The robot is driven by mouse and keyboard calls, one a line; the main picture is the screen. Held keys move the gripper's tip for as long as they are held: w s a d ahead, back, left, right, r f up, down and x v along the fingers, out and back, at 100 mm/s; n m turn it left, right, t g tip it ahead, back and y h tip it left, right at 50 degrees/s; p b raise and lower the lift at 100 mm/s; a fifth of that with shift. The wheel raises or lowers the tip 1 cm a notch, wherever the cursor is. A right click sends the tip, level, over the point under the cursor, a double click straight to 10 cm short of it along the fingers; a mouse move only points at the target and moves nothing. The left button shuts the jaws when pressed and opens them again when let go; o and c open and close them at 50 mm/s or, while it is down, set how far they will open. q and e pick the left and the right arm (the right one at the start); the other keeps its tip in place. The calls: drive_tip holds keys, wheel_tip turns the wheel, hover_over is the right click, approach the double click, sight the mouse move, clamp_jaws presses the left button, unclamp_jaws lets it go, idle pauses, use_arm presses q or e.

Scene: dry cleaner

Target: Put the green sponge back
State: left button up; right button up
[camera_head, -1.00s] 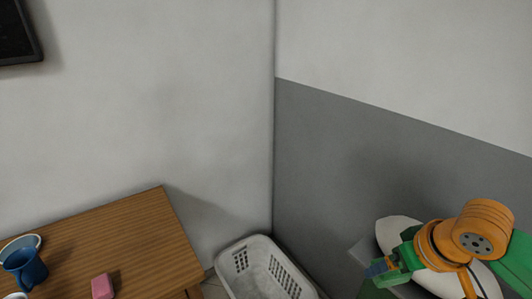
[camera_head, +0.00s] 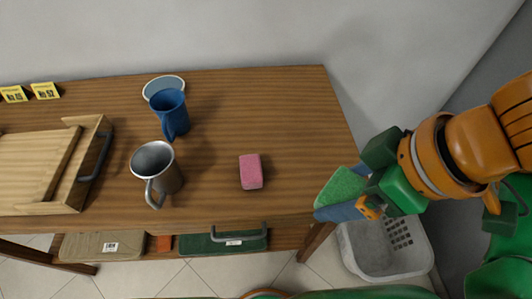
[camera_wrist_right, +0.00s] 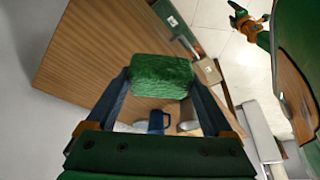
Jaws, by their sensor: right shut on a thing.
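The green sponge (camera_head: 343,187) is held by my right gripper (camera_head: 350,200), just off the table's right end in the head view. In the right wrist view the sponge (camera_wrist_right: 162,75) sits between the two dark blue fingers of my right gripper (camera_wrist_right: 162,88), which is shut on it. A pink sponge (camera_head: 251,172) lies on the wooden table (camera_head: 285,120), left of my right gripper and apart from it. Part of what seems my left arm (camera_wrist_right: 243,20) shows small in the right wrist view; its jaws cannot be made out.
A metal mug (camera_head: 158,172), a blue mug (camera_head: 170,112) and a pale round dish (camera_head: 163,84) stand left of the pink sponge. A wooden tray (camera_head: 35,175) is at the far left. A light grey basket (camera_head: 385,250) stands on the floor by the table's right end. The table's right part is clear.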

sight(340, 167)
drive_tip(key=shift+w+f, duration=0.35)
drive_tip(key=shift+w, duration=0.25)
drive_tip(key=p, duration=0.3)
drive_tip(key=w+p, duration=0.1)
drive_tip(key=p, duration=0.2)
drive_tip(key=shift+w+d+r+p, duration=0.3)
drive_tip(key=shift+d+r+p, duration=0.05)
drive_tip(key=shift+w+f+p, duration=0.55)
drive_tip(key=shift+w+p, duration=0.25)
drive_tip(key=shift+p, duration=0.05)
drive_tip(key=w+f+b, duration=0.1)
drive_tip(key=w+f, duration=0.3)
drive_tip(key=w+f+b, duration=0.1)
drive_tip(key=w+f, duration=0.3)
drive_tip(key=shift+w+a+f, duration=0.15)
drive_tip(key=shift+a+f, duration=0.05)
drive_tip(key=shift+f, duration=1.65)
drive_tip(key=shift+f, duration=0.1)
drive_tip(key=o, duration=1.1)
drive_tip(key=shift+c, duration=0.2)
drive_tip(key=p+v, duration=0.1)
drive_tip(key=v, duration=1.1)
drive_tip(key=shift+p, duration=0.3)
